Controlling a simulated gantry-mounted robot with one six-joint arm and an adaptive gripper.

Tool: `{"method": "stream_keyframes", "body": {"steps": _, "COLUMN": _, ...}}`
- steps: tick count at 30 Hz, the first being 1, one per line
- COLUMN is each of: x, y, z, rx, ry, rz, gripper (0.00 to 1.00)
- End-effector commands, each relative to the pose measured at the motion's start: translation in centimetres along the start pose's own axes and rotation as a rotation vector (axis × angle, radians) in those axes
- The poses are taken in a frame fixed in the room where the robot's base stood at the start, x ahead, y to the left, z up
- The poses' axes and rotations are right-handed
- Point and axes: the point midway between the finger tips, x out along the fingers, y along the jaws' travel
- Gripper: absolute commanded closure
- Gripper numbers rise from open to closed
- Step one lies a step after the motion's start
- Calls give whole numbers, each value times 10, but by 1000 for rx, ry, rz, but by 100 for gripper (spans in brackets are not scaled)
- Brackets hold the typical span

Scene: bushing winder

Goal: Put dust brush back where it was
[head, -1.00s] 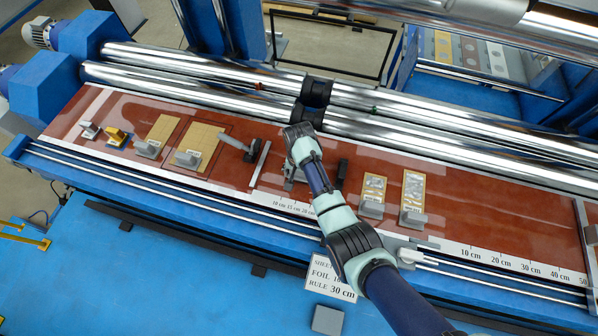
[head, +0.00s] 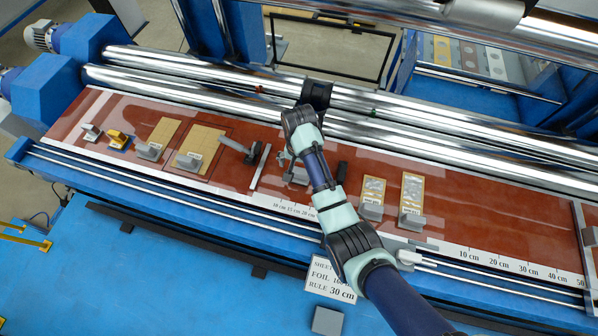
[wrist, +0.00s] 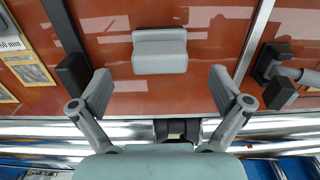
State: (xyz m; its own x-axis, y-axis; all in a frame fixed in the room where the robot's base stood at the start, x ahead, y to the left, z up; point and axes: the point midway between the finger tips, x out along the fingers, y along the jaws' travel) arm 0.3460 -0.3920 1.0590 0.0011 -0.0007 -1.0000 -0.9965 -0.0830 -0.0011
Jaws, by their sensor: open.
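My gripper (wrist: 160,78) is open and empty in the wrist view, its two grey fingers spread wide. A plain grey block (wrist: 159,52) lies beyond and between the fingertips, apart from them; it also shows beside my arm in the head view (head: 297,176). No label marks the dust brush. One candidate is a tool with a grey handle and black head (head: 252,152), left of my arm; its black head (wrist: 268,62) is at the wrist view's right. A dark bar with a black end (wrist: 73,75) lies left of the gripper and right of my arm in the head view (head: 342,172).
The red-brown table (head: 480,215) is clear at right. Long steel rollers (head: 420,130) run behind it. Labelled sample plates with grey handles (head: 372,190) stand right of my arm; others (head: 193,150) are left. A flat metal strip (head: 260,166) lies near the grey-handled tool.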

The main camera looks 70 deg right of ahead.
Motion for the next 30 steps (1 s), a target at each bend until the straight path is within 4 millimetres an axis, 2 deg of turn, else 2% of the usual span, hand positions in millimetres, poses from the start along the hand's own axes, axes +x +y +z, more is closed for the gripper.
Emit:
{"method": "stream_keyframes", "body": {"steps": 1, "x": -12, "y": 0, "z": -1, "rx": 0, "ry": 3, "rz": -2, "gripper": 0}}
{"method": "stream_keyframes", "body": {"steps": 3, "x": -25, "y": 0, "z": 0, "rx": 0, "ry": 2, "rz": -1, "gripper": 0}}
{"method": "stream_keyframes", "body": {"steps": 7, "x": -39, "y": 0, "z": 0, "rx": 0, "ry": 1, "rz": 0, "gripper": 0}}
{"method": "stream_keyframes", "body": {"steps": 23, "x": -43, "y": 0, "z": 1, "rx": -2, "ry": 0, "rz": 0, "gripper": 0}}
{"method": "stream_keyframes", "body": {"steps": 26, "x": -47, "y": -21, "z": 15, "rx": -80, "ry": 45, "rz": -35, "gripper": 0}}
{"method": "stream_keyframes", "body": {"steps": 29, "x": -65, "y": -76, "z": 64, "rx": -315, "ry": 181, "rz": -144, "gripper": 0}}
{"method": "stream_keyframes", "body": {"steps": 30, "x": -78, "y": -100, "z": 96, "rx": -445, "ry": 255, "rz": -208, "gripper": 0}}
